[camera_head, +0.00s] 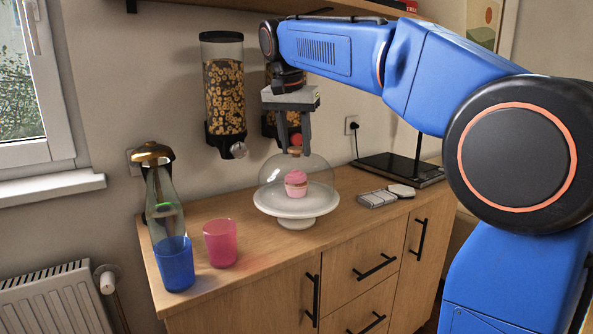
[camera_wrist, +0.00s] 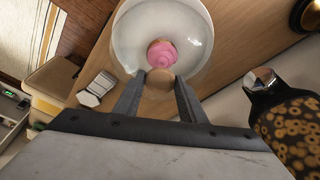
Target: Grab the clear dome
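The clear dome (camera_head: 322,171) stands on a white footed cake stand (camera_head: 297,222) on the wooden counter. A pink-frosted cupcake (camera_head: 296,183) is under it. The dome has a small wooden knob (camera_head: 295,151) on top. My gripper (camera_head: 295,147) points straight down over the dome, with its fingers on either side of the knob. In the wrist view, the knob (camera_wrist: 159,79) lies between the two fingertips (camera_wrist: 160,84), and the fingers stand apart. Any contact with the knob is too small to make out. The dome rests on the stand.
A blue cup (camera_head: 174,264), a pink cup (camera_head: 220,243) and a green glass bottle (camera_head: 160,195) stand to the left. Cereal dispensers (camera_head: 225,90) hang on the wall behind. Small grey items (camera_head: 377,198) and a black stand (camera_head: 400,168) are to the right.

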